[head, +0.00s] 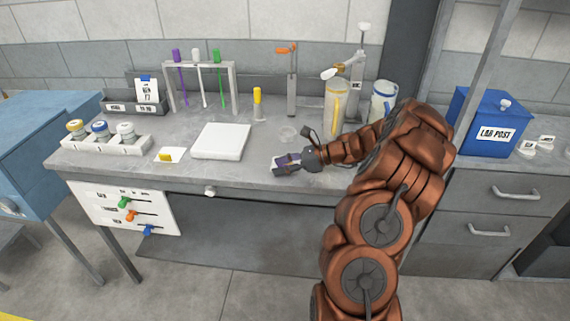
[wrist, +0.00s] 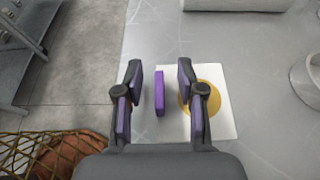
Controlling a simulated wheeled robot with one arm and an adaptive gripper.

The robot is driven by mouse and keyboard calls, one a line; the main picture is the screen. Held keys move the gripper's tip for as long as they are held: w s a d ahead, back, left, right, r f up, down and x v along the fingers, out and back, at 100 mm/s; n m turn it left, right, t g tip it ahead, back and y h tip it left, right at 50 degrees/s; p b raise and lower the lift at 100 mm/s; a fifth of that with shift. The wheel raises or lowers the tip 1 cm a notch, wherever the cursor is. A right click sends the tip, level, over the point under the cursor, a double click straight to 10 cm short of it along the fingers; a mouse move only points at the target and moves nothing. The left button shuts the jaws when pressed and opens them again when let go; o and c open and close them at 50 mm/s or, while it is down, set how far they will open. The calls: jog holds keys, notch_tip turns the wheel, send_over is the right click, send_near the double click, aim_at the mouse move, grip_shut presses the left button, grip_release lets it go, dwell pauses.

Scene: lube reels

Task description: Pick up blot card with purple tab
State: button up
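In the wrist view, the white blot card (wrist: 226,122) lies flat on the grey bench, with a round yellow-brown stain. Its purple tab (wrist: 159,93) stands up along its left edge. My gripper (wrist: 160,76) is open, with its two purple-padded fingers on either side of the tab. A gap shows between the tab and each finger. The right finger covers part of the card and stain. In the head view, my gripper (head: 284,162) is low over the bench near its front edge and hides most of the card.
A white card with a yellow tab (head: 167,155) and a white slab (head: 221,141) lie to the left. The bench's front edge is close; in the wrist view, floor shows at the left.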

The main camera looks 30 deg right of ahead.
jog(key=shift+w+a+f, duration=0.15)
jog(key=shift+w+a, duration=0.05)
jog(key=shift+a, duration=0.05)
grip_shut()
dwell(0.4)
